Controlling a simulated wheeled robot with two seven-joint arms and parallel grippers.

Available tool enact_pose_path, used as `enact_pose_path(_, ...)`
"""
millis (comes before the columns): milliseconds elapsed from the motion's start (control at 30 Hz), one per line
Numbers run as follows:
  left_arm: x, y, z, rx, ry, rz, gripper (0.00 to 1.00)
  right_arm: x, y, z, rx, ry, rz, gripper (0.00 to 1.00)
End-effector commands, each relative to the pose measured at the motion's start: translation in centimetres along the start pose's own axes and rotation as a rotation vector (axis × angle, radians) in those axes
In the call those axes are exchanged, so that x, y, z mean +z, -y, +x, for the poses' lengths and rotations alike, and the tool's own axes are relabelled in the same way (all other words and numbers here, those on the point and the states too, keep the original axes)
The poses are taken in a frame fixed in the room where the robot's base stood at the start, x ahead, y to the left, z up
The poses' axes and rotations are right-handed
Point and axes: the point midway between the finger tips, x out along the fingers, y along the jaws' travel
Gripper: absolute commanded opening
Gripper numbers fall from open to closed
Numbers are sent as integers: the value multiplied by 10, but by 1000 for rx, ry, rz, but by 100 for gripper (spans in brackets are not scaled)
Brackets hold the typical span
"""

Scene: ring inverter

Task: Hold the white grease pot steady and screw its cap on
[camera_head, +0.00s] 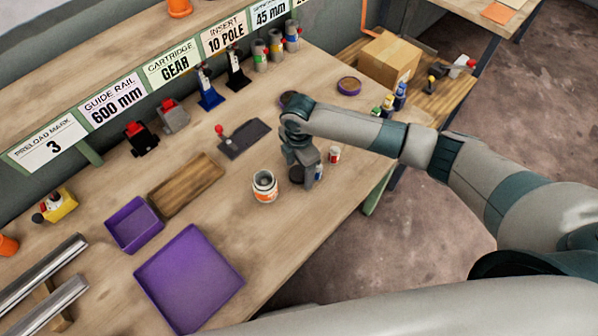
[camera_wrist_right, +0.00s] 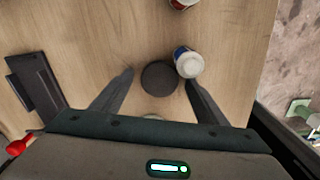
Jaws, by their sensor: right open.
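The white grease pot (camera_head: 264,188) stands upright on the bench with an orange mark on its side; its top looks open. My right gripper (camera_head: 304,178) points down just right of the pot, apart from it. A dark round disc, which looks like the cap (camera_wrist_right: 159,79), lies on the bench between the open fingers in the right wrist view. I cannot see the fingers touching it. In the head view the cap is partly hidden by the gripper. My left gripper is not in view.
A white and blue container (camera_wrist_right: 188,63) stands close by the cap, near the right finger. A small red and white container (camera_head: 335,154) is farther right. A wooden tray (camera_head: 187,186) and purple trays (camera_head: 189,280) lie left. The bench edge is close on the right.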

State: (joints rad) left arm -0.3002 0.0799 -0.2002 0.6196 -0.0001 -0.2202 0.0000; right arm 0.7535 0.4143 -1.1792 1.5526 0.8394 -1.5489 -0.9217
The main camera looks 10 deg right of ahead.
Motion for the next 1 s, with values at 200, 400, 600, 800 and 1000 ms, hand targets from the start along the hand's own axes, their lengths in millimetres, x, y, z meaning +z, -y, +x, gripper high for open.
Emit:
enact_pose_path(200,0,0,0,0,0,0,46,0,0,0,0,0,0,67)
enact_pose_path(400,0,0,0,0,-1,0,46,0,0,0,0,0,0,29)
enact_pose_path(600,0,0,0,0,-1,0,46,0,0,0,0,0,1,24)
enact_pose_path(800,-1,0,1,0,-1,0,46,0,-1,-3,2,-1,0,24)
enact_pose_path(1000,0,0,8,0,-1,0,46,0,-1,-19,3,-2,0,24)
